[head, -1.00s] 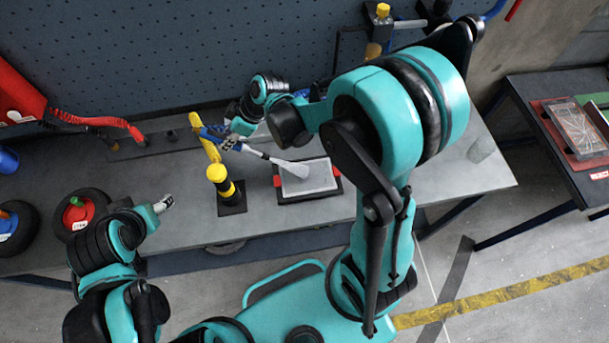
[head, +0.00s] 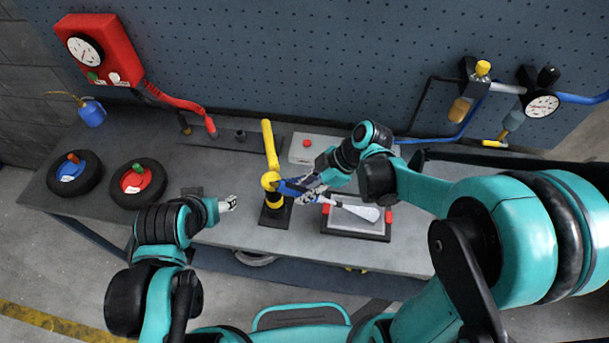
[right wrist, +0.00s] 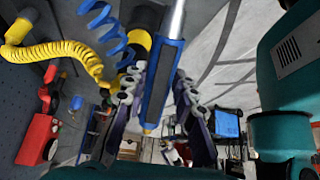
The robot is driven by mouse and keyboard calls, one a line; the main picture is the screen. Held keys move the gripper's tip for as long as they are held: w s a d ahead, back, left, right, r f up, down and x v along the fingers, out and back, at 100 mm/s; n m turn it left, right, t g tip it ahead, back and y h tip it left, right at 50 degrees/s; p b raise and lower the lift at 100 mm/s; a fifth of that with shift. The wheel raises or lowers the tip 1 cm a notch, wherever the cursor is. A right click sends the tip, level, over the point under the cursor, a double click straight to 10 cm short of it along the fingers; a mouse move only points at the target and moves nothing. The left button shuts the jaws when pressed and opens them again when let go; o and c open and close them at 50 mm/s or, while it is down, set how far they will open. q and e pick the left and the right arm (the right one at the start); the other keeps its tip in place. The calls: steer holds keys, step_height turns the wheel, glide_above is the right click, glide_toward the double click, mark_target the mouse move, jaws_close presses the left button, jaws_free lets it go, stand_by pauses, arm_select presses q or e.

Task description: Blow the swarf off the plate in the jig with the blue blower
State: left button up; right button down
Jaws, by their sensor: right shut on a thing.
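My right gripper (head: 311,184) is shut on the blue blower (head: 290,188) above the bench. In the right wrist view the blower (right wrist: 163,85) lies between the fingers. Its nozzle points right, toward the jig (head: 357,232) with red clamps. A pale cone (head: 362,211), like an air jet, spreads from the nozzle over the grey plate (head: 345,222) in the jig. I cannot make out swarf at this size. My left gripper (head: 229,203) hangs over the front of the bench, left of the jig, apart from everything; its finger opening is unclear.
A yellow-and-black post (head: 268,170) stands just left of the jig. Two small wheels (head: 137,183) lie at the left, behind them a blue oil can (head: 91,112). A grey box with a red button (head: 306,146) sits behind the right gripper.

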mark_target(321, 197)
steer(key=shift+s+d+f, duration=0.15)
steer(key=shift+d+f, duration=0.1)
steer(key=shift+w+d+f+b, duration=0.1)
steer(key=shift+d+f+b, duration=0.4)
steer(key=shift+d+f, duration=0.45)
steer(key=shift+w+d+f+b, duration=0.1)
steer(key=shift+d+f+b, duration=0.4)
steer(key=shift+d, duration=0.75)
stand_by(1.0)
steer(key=shift+s, duration=0.15)
steer(key=c, duration=2)
jaws_free()
jaws_close()
